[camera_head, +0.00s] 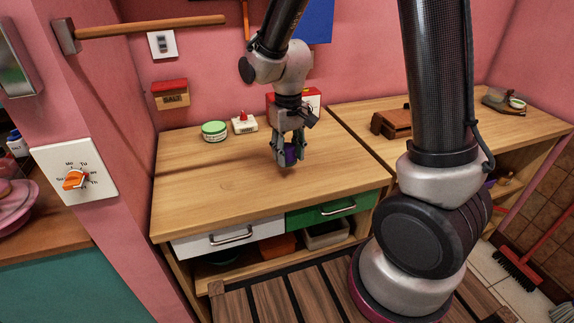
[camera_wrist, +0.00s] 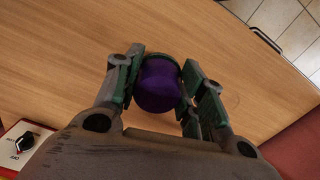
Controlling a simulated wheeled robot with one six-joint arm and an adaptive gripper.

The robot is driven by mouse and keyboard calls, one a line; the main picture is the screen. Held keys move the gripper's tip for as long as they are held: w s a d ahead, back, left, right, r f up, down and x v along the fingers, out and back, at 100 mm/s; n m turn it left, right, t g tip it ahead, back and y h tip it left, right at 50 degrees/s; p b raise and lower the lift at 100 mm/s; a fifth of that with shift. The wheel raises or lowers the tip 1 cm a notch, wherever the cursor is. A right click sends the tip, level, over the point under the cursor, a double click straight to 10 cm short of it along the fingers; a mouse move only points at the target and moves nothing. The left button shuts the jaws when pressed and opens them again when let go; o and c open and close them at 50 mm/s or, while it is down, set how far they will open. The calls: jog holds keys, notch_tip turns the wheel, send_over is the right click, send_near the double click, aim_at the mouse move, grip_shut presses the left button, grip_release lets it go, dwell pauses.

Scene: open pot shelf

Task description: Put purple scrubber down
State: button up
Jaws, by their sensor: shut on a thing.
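The purple scrubber (camera_wrist: 158,84) is a round purple piece with a darker green edge at its far side. It sits between the fingers of my gripper (camera_wrist: 160,88) in the wrist view. In the head view my gripper (camera_head: 288,154) points down over the wooden counter, and the purple scrubber (camera_head: 291,154) shows between its fingers. The gripper is shut on it. The scrubber is at or just above the countertop (camera_head: 220,180); I cannot tell whether it touches.
A brown wooden item (camera_head: 392,123) is on the right counter. The counter's front and left are clear, above a white drawer (camera_head: 225,238) and green drawer (camera_head: 330,212).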

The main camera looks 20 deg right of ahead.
aim_at(288, 165)
jog(key=shift+f, duration=2.25)
jog(key=o, duration=1.3)
jog(key=shift+f, duration=0.15)
jog(key=shift+o, duration=0.2)
notch_tip(288, 165, up, 11)
jog(key=shift+r, duration=0.15)
jog(key=shift+s+d+r, duration=0.1)
jog(key=shift+r, duration=0.55)
jog(key=s+d+r+m+t, duration=0.1)
jog(key=s+d+r+t, duration=0.1)
jog(key=s+d+r, duration=0.3)
jog(key=s+d+r+m+t, duration=0.1)
jog(key=s+d+r+t, duration=0.1)
jog(key=s+d+r, duration=0.4)
jog(key=s+d, duration=0.3)
jog(key=s, duration=0.4)
jog(key=shift+s+d+r, duration=0.15)
jog(key=shift+d+r, duration=0.15)
